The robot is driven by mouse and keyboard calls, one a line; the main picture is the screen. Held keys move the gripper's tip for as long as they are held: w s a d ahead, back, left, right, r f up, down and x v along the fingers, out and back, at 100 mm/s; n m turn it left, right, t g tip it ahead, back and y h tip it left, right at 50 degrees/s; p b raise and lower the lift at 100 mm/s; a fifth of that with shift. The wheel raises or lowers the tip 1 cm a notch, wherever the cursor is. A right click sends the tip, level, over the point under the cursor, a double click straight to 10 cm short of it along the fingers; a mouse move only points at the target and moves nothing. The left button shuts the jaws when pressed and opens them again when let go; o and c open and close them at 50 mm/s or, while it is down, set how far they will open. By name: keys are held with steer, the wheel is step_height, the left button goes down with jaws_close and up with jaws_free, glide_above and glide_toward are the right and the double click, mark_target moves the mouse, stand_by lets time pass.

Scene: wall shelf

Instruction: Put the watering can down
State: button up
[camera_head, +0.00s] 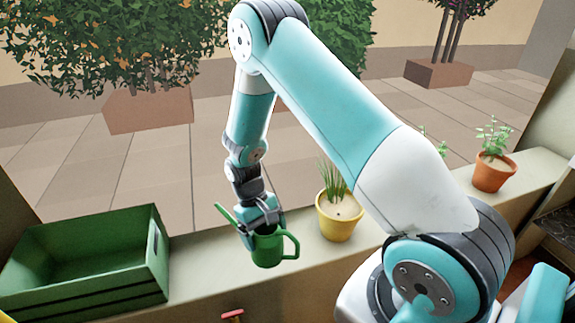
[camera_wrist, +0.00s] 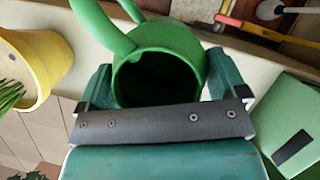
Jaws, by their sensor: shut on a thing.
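The green watering can (camera_head: 268,252) is upright, with its handle to the right and its spout to the upper left. My gripper (camera_head: 262,228) reaches down from above and is shut on the can's body near the rim. In the wrist view the can (camera_wrist: 160,38) sits between the two fingers, its dark open top facing the camera. The can is over the pale ledge (camera_head: 205,262), near its front edge in the picture. I cannot tell whether its base touches the ledge.
A green crate (camera_head: 95,295) stands left of the can. A yellow pot (camera_head: 340,222) with a spiky plant stands close on the right. A terracotta pot (camera_head: 493,174) is farther right. A red-handled tool (camera_head: 232,316) lies below the ledge. Bare ledge shows between crate and can.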

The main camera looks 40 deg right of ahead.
steer(key=w+d+r+n+t+h+b, duration=0.1)
steer(key=w+d+r+n+h+b, duration=0.1)
steer(key=w+d+r+n+b, duration=0.25)
steer(key=w+d+r+n+h+b, duration=0.1)
steer(key=w+d+r+n+b, duration=0.15)
steer(key=d+r+n, duration=0.35)
steer(key=shift+m, duration=0.75)
steer(key=f, duration=0.6)
steer(key=f+b, duration=0.1)
steer(key=f, duration=0.6)
steer(key=d+f, duration=0.1)
steer(key=f, duration=0.5)
steer(key=shift+s+f, duration=0.15)
steer(key=shift+f, duration=0.15)
steer(key=shift+f, duration=0.1)
steer(key=o, duration=0.7)
